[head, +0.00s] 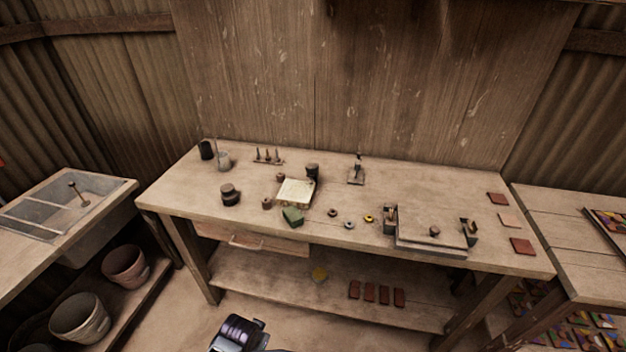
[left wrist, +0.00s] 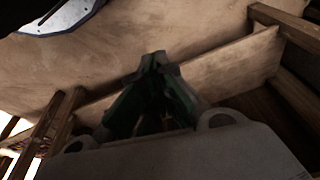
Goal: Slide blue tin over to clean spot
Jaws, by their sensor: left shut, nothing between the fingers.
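Several small round tins stand near the front middle of the workbench (head: 170,190) in the head view. One looks grey-blue (head: 349,224), probably the blue tin, though it is too small to be sure of its colour. My right gripper is not in view. I cannot single out one clean spot.
A green block (head: 292,216) and a pale sheet (head: 297,190) lie left of the tins. A metal press frame (head: 430,244) stands to their right. Red tiles (head: 522,246) lie at the right end. The bench top behind the tins is partly bare.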

